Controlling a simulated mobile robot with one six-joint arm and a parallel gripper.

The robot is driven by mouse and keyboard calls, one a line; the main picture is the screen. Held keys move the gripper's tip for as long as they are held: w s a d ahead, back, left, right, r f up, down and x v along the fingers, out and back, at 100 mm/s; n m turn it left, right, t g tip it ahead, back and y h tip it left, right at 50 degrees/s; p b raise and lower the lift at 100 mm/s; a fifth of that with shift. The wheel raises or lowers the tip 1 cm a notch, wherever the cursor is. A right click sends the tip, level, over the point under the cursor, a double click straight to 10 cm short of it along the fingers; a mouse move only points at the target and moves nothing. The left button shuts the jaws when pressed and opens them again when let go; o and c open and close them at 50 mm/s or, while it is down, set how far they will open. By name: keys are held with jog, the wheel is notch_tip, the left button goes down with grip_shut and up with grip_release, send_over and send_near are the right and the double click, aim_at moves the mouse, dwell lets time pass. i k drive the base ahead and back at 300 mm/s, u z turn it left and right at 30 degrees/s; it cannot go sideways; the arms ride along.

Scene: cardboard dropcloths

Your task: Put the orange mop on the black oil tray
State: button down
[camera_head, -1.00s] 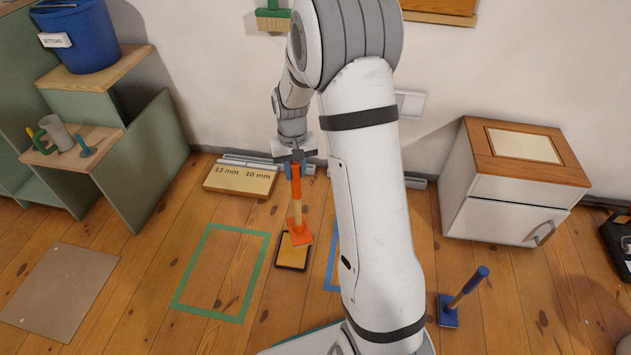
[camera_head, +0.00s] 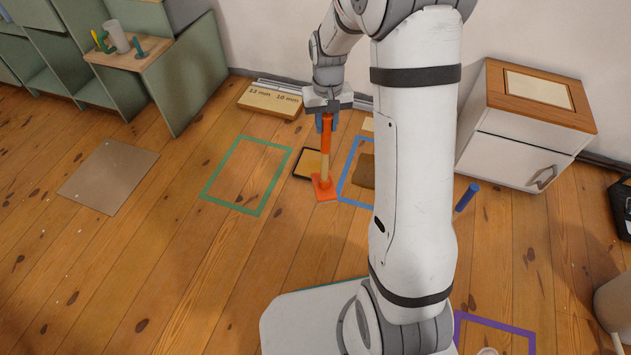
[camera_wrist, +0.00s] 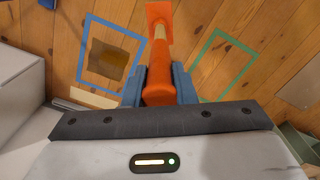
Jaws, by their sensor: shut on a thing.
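The orange mop (camera_head: 324,187) hangs upright in my gripper (camera_head: 327,117), with an orange handle, a wooden middle and a flat orange head at the bottom. My gripper is shut on the top of its handle. In the wrist view the blue fingers of my gripper (camera_wrist: 159,88) clasp the orange mop (camera_wrist: 160,60) from both sides. A small black-rimmed tray with a tan inside (camera_head: 308,163) lies on the floor behind and left of the mop, partly covered by it. I cannot tell how high the mop head is above the floor.
A green taped outline (camera_head: 208,190) lies left, a blue one (camera_head: 345,180) right with a brown flat piece (camera_head: 364,170) inside. A white cabinet (camera_head: 508,150) and a blue-handled tool (camera_head: 467,197) are right. Floor at left is mostly free.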

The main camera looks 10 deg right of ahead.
aim_at(310, 163)
jog(key=k, duration=0.5)
jog(key=u, duration=0.45)
jog(key=i, duration=1.65)
jog(key=z, duration=0.35)
